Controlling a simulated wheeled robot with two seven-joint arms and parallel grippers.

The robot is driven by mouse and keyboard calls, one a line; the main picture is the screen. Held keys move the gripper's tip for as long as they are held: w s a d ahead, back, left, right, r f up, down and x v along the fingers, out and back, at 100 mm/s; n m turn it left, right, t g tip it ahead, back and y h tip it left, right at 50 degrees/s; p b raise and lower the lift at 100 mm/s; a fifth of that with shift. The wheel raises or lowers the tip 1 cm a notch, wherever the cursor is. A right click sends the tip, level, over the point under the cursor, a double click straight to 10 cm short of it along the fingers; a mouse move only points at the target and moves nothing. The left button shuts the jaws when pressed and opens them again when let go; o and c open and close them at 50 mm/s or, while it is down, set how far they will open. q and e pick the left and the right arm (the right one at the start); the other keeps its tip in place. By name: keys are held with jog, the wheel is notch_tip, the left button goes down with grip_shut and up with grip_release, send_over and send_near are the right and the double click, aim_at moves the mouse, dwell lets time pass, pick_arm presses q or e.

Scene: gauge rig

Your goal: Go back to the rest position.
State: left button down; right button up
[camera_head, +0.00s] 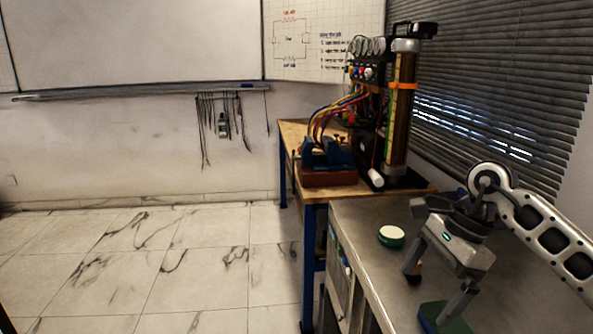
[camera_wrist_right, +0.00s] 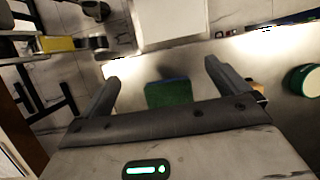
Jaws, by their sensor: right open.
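My right gripper (camera_head: 428,292) is over the grey metal bench at the lower right of the head view, with its fingers pointing down. In the right wrist view its two fingers (camera_wrist_right: 162,74) are spread apart with nothing held between them. A green and blue block (camera_head: 437,316) lies on the bench below the gripper, partly hidden by a finger. The block also shows between the fingers in the right wrist view (camera_wrist_right: 168,93), with gaps on both sides. My left gripper is not in view.
A green-and-white round tin (camera_head: 391,236) stands on the metal bench (camera_head: 362,222), left of my right gripper. A small dark and tan object (camera_head: 414,275) is close by one finger. Behind, a wooden table carries a tall gauge rig (camera_head: 401,110) with coloured cables. The floor at left is clear.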

jog(key=s+a+m+t+y, duration=0.3)
jog(key=a+m+y, duration=0.5)
jog(key=a, duration=0.3)
jog(key=s+a+m+t+y, duration=0.3)
jog(key=a+m+y, duration=0.5)
jog(key=a, duration=0.2)
jog(key=d+f+m+t+h, duration=0.3)
jog(key=f+m+t+h, duration=0.25)
jog(key=m, duration=0.65)
jog(key=d+f+m+t+h, duration=0.35)
jog(key=m+t+h, duration=0.25)
jog(key=m, duration=0.6)
jog(key=s+d+f+m+g+h, duration=0.2)
jog(key=s+f+m+g, duration=0.1)
jog(key=s+f+m, duration=0.3)
jog(key=s+d+f+m+g+h, duration=0.2)
jog(key=s+f+m+g+h, duration=0.1)
jog(key=s+f+m, duration=0.3)
notch_tip(320, 180, down, 3)
jog(key=shift+d+r+m+g, duration=0.2)
jog(key=shift+d+m+g, duration=0.05)
jog(key=shift+m+g, duration=0.1)
